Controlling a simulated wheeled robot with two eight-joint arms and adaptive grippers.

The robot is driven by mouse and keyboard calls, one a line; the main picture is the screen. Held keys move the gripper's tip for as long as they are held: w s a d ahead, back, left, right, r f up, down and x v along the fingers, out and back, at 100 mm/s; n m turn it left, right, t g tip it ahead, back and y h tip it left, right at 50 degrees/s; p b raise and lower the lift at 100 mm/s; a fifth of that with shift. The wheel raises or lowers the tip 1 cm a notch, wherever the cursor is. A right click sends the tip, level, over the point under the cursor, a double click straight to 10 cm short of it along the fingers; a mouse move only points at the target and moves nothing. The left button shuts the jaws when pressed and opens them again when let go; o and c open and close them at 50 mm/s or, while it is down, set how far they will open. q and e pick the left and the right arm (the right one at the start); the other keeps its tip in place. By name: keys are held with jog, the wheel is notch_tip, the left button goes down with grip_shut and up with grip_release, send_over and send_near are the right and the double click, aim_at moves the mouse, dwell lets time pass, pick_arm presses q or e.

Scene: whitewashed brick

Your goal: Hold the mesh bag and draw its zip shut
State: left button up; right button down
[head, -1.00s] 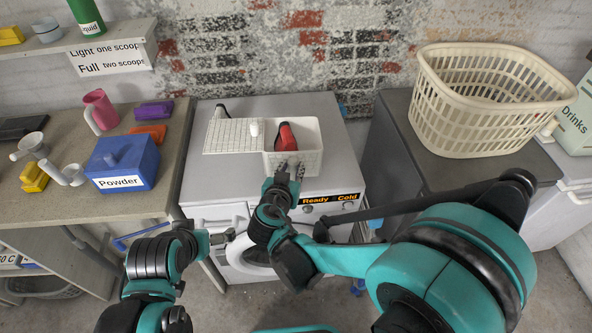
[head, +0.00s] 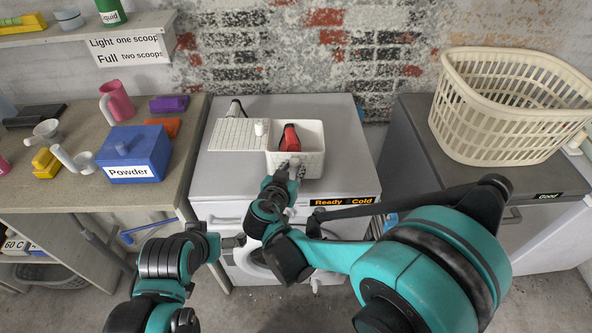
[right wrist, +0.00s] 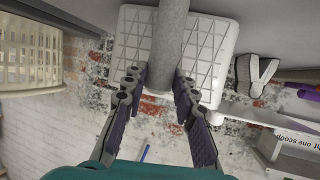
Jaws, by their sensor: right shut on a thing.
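The white mesh bag (head: 309,167) sits on the washing machine as an open box. Its grid-patterned flap (head: 236,133) lies to the left. A red and black thing (head: 290,138) is inside the box. A small white upright peg (head: 261,128), possibly the zip pull, stands where flap and box meet. My right gripper (head: 285,173) is at the bag's front side. In the right wrist view, its fingers (right wrist: 160,90) are closed around a grey rod (right wrist: 171,45) in front of the white grid panel (right wrist: 207,52). My left gripper (head: 236,241) is low before the machine, apart from the bag; its jaws are unclear.
The grey washing machine (head: 345,140) has free room on its top right. A cream basket (head: 480,130) stands on the right-hand unit. A blue powder box (head: 135,160), scoops and a pink jug (head: 118,103) are on the left counter. A dark item stands behind the flap.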

jog(key=shift+f, duration=0.2)
dwell(0.4)
jog(key=c, duration=1.4)
grip_release()
jog(key=shift+c, duration=0.2)
grip_shut()
